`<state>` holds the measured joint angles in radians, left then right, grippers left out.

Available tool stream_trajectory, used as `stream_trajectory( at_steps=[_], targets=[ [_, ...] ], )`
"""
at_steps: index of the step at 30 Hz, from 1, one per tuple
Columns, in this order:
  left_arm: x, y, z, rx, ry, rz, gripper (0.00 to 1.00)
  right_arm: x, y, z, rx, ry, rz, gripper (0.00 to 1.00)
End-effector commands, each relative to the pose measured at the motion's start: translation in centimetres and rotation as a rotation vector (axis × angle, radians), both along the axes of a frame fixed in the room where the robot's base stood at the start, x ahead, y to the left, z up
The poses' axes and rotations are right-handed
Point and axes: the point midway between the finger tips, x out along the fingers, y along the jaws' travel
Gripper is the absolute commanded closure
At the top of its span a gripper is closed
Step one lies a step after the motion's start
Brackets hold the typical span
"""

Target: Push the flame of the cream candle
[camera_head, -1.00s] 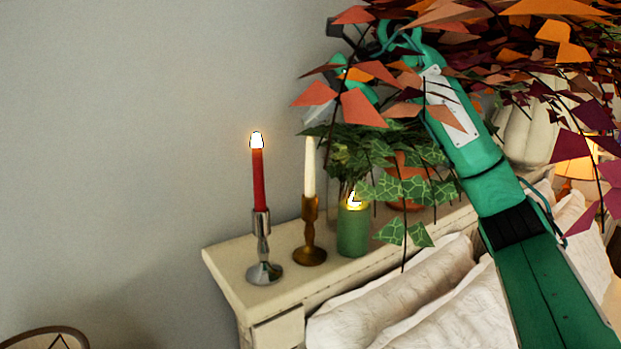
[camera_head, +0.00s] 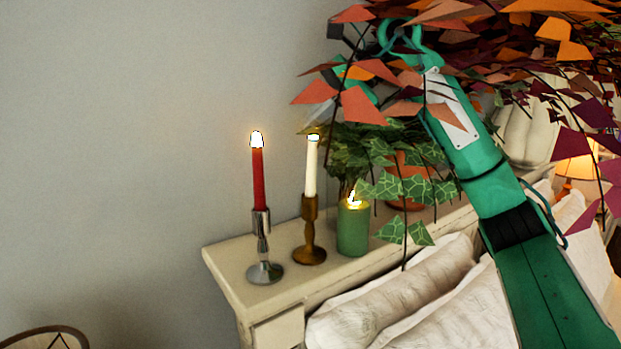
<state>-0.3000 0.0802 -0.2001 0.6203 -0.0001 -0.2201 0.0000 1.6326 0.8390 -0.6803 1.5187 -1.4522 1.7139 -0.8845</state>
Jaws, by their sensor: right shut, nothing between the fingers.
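The cream candle (camera_head: 311,168) stands upright in a brass holder (camera_head: 309,236) on the shelf. A small bright flame (camera_head: 313,137) shows at its top, partly covered by my gripper. My right arm reaches in from the lower right and bends behind red and orange leaves. My right gripper (camera_head: 319,128) is shut and empty. Its tips are at or just above the cream candle's top in the picture; I cannot tell whether they touch the flame. Leaves hide much of the gripper. My left gripper is not in view.
A lit red candle (camera_head: 259,180) in a silver holder stands to the left. A lit green candle (camera_head: 353,229) stands to the right, beside leafy plants (camera_head: 370,150). Leaves hang over my arm. White pillows (camera_head: 420,290) lie below the shelf (camera_head: 235,266). The wall at left is clear.

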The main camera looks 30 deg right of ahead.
Motion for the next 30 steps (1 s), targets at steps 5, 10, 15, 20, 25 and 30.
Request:
stream_trajectory(
  at_steps=[5,10,15,20,25,30],
  targets=[
    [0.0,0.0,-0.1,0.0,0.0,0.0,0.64,0.0,0.0,-0.4,-0.001,0.001,0.0,1.0],
    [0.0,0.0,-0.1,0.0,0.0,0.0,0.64,0.0,0.0,-0.4,0.0,0.0,0.0,1.0],
    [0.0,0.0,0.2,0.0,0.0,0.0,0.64,0.0,0.0,0.0,0.0,0.0,0.0,1.0],
    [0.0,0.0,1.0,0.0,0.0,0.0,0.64,0.0,0.0,0.6,0.0,0.0,0.0,1.0],
    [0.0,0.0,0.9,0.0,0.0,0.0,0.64,0.0,0.0,0.5,0.0,0.0,0.0,1.0],
    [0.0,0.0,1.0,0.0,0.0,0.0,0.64,0.0,0.0,0.7,0.0,0.0,0.0,1.0]
  ],
)
